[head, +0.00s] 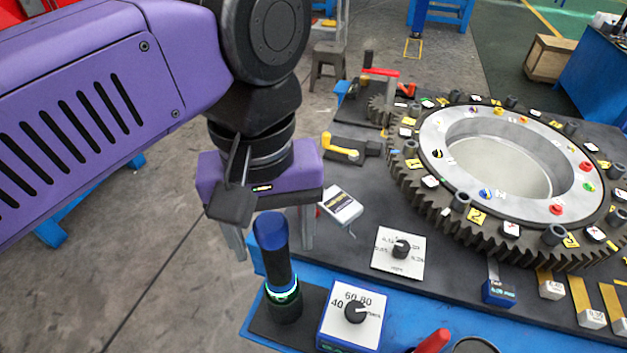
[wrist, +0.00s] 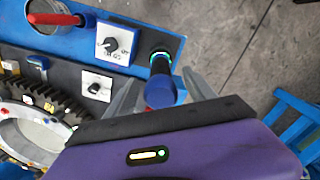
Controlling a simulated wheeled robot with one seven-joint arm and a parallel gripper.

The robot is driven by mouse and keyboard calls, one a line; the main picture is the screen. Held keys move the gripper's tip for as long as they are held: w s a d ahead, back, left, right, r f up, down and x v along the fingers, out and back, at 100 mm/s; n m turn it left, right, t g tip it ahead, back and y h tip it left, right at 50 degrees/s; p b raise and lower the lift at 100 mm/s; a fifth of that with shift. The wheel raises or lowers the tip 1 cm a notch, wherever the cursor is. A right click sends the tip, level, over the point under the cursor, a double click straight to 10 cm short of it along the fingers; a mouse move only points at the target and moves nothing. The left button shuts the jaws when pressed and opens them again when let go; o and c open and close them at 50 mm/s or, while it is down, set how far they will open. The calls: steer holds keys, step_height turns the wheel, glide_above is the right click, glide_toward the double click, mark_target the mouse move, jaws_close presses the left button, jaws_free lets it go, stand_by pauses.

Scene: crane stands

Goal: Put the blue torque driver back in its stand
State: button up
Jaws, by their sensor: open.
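The blue torque driver (head: 270,232) stands upright in the head view, with a blue cap and a dark shaft. Its lower end sits in a dark round stand (head: 286,309) with a glowing green-white ring, at the near left corner of the bench. In the wrist view the blue cap (wrist: 161,92) shows between my finger tips, and the glowing ring (wrist: 160,58) lies beyond it. My gripper (head: 272,250) is open, pointing down, one finger to each side of the driver. No contact shows. How deep the driver sits is hidden.
A dial box (head: 352,318) marked 40, 60, 80 stands right beside the stand. A large gear ring (head: 515,165) fills the right. A red handle (head: 432,341) is at the front. Left of the bench is open floor.

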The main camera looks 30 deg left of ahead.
steer(key=shift+r+p, duration=1.4)
steer(key=shift+r, duration=1.15)
